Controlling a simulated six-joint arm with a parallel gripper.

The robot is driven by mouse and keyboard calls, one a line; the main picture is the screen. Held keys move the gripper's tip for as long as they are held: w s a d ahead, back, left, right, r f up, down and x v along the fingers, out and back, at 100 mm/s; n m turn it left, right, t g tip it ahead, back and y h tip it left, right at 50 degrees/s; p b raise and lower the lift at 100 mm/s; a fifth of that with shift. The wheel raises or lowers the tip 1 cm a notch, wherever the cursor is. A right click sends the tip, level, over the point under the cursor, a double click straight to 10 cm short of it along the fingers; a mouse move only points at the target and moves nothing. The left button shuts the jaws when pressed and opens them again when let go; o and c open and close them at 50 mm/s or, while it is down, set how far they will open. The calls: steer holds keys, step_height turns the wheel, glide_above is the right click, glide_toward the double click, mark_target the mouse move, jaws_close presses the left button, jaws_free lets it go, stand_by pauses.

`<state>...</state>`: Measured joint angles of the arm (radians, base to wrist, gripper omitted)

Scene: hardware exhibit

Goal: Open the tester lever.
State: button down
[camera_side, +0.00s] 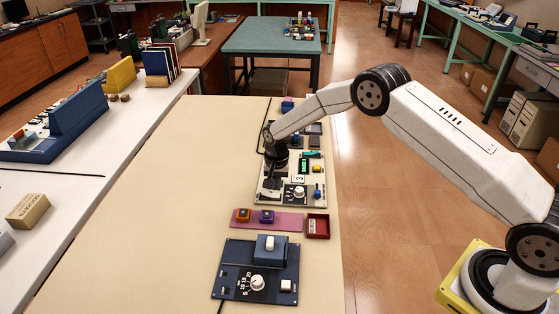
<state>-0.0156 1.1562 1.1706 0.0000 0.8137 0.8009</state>
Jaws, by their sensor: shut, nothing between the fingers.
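The device that looks like the tester is a pale panel (309,197) on the cream table, with a green display (303,166), a white dial and small coloured controls. My gripper (268,190) is shut and points down over the panel's left part, close to its surface. I cannot tell whether it touches the panel. I cannot make out the tester lever for certain; my gripper and wrist hide part of the panel's left side. A small blue part (317,192) stands at the panel's right edge.
In front lie a pink mat (288,228) with an orange and a purple block, a dark red tray (318,227) and a dark blue panel (236,272) with a dial. Behind my wrist are more small devices. The table's left part (170,200) is clear.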

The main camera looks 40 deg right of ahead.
mark_target(278, 196)
steer(key=shift+r, duration=2.55)
steer(key=shift+r, duration=0.1)
steer(key=s+r+n+t, duration=0.1)
steer(key=s+r+n, duration=0.2)
steer(key=s, duration=0.6)
steer(key=s+r+n, duration=0.3)
steer(key=s+r, duration=0.1)
steer(key=s, duration=0.6)
steer(key=s+r+n+t, duration=0.1)
steer(key=s+r+n, duration=0.2)
steer(key=s, duration=0.7)
steer(key=shift+d+r+t, duration=0.3)
steer(key=shift+d+r, duration=0.15)
steer(key=shift+r, duration=0.05)
